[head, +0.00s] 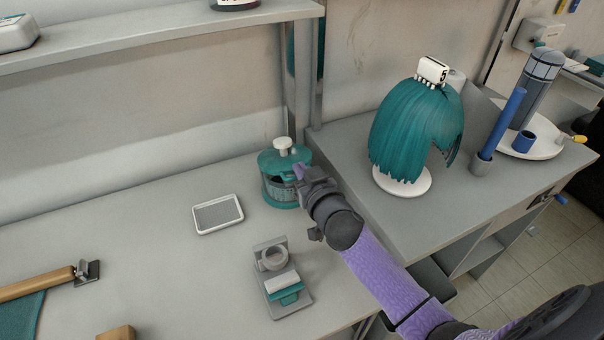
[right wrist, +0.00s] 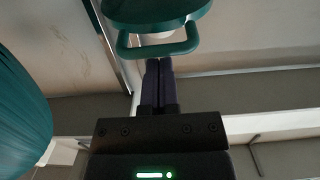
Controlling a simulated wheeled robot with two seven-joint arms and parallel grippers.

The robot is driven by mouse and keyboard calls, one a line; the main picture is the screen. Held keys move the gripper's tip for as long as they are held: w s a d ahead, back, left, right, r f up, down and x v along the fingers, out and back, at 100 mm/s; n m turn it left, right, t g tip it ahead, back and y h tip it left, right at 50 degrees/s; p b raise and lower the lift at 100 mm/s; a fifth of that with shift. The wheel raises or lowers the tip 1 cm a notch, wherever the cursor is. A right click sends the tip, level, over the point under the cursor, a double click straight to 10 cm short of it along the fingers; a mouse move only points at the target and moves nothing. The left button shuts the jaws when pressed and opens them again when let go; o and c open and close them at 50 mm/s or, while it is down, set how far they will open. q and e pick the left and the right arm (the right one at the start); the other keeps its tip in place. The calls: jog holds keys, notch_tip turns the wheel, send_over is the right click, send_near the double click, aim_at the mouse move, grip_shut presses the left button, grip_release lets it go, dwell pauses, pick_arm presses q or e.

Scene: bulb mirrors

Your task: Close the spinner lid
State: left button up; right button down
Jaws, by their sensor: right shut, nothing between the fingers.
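The spinner (head: 279,192) is a round teal container with a partly clear side, standing on the bench near the back corner. Its teal lid (head: 270,160) carries a white knob on top; a gap seems to show between lid and body, but I cannot tell how far the lid is raised. My right gripper (head: 300,173) is shut and empty at the spinner's right side, near the lid's rim. In the right wrist view, the closed fingertips (right wrist: 159,62) are just below a teal loop handle (right wrist: 158,43) of the spinner. My left gripper is out of view.
A white-rimmed tray (head: 218,214) and a grey fixture with a ring (head: 275,279) sit on the bench in front. A teal wig on a stand (head: 415,135) is on the right counter. A metal post (head: 302,75) rises behind the spinner. A wooden roller (head: 40,282) lies at left.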

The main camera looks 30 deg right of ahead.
jog(key=shift+f, duration=0.15)
jog(key=shift+s+f+b, duration=0.2)
jog(key=shift+f+b, duration=0.1)
jog(key=shift+f, duration=0.2)
jog(key=shift+s+f+b, duration=0.15)
jog(key=shift+f+b, duration=0.1)
jog(key=shift+f, duration=0.25)
